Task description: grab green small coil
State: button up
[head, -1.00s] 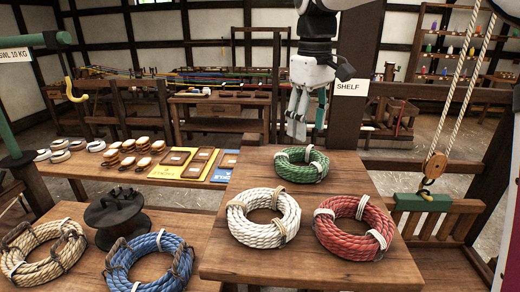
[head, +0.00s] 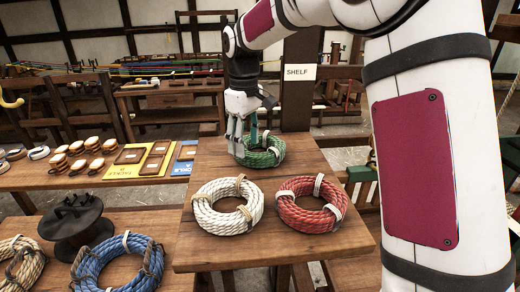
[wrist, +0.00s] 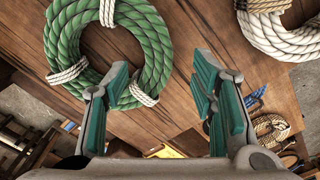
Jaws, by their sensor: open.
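The green small coil (head: 262,151) lies flat at the back of the wooden table, bound with white ties. In the wrist view the green coil (wrist: 153,45) fills the upper left. My gripper (head: 241,150) is just above the coil's left side, pointing down. In the wrist view my gripper (wrist: 165,85) is open with nothing between its teal-padded fingers. Its left finger overlaps the coil's lower right rim, and its right finger is over bare wood. I cannot tell whether the finger touches the coil.
A white coil (head: 226,207) and a red coil (head: 311,204) lie in front on the same table (head: 290,250). A blue coil (head: 118,265) and a dark spool (head: 75,222) sit on a lower bench at left. A SHELF post (head: 297,95) stands behind.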

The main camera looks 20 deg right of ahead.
aim_at(248, 151)
jog(key=f, duration=0.2)
jog(key=f+p, duration=0.1)
jog(key=shift+d+f, duration=0.25)
jog(key=shift+f, duration=0.55)
grip_shut()
